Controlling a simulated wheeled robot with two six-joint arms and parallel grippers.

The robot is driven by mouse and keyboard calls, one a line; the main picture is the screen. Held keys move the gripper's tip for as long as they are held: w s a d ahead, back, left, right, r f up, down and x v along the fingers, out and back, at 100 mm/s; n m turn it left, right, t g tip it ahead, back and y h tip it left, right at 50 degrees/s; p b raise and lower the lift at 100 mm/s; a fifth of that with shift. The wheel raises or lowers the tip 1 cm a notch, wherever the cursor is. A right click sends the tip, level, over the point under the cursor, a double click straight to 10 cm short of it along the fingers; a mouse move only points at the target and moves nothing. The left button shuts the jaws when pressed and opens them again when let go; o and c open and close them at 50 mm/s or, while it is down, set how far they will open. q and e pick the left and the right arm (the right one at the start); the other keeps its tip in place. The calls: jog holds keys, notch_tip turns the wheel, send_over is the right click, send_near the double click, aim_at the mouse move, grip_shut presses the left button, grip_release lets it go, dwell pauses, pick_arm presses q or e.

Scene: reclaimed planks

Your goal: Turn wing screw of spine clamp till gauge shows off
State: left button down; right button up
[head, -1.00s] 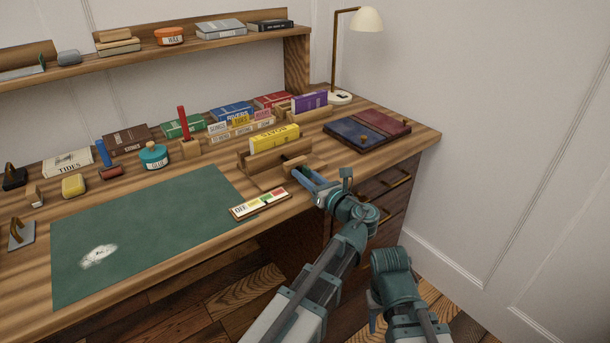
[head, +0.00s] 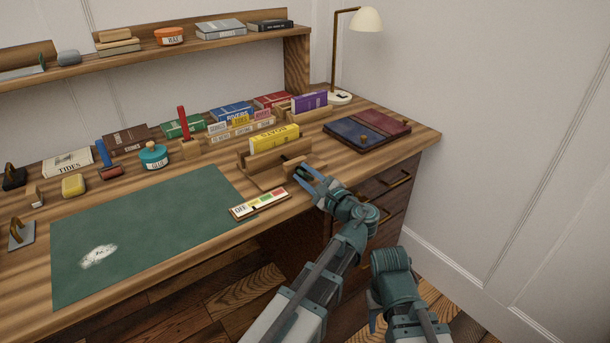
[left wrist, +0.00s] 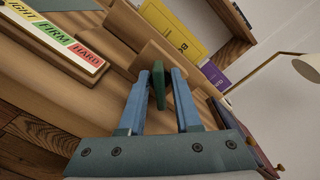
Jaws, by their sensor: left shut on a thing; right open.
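The wooden spine clamp (head: 243,166) stands at the desk's front edge, holding a yellow book (head: 274,139). My left gripper (head: 304,173) is at the clamp's front right end. In the left wrist view, its two blue fingers are on either side of the green wing screw (left wrist: 158,86), shut on it. The gauge (head: 258,204) lies left of the gripper, with OFF, yellow, green and red fields; I cannot read its pointer surely. In the left wrist view the gauge (left wrist: 62,38) shows FIRM and HARD, its OFF end cut off. My right gripper (head: 373,324) hangs low, open, away from the desk.
A green mat (head: 140,230) covers the desk left of the gauge. A blue and red board (head: 367,130) lies right of the clamp. A card rack (head: 240,131) and several books stand behind. A lamp (head: 366,20) stands at the back right.

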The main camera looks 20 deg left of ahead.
pick_arm(q)
jog(key=n, duration=0.4)
jog(key=shift+n, duration=0.3)
jog(key=n, duration=1.4)
jog(key=shift+n, duration=0.3)
jog(key=c, duration=0.9)
grip_release()
jog(key=shift+s, duration=0.1)
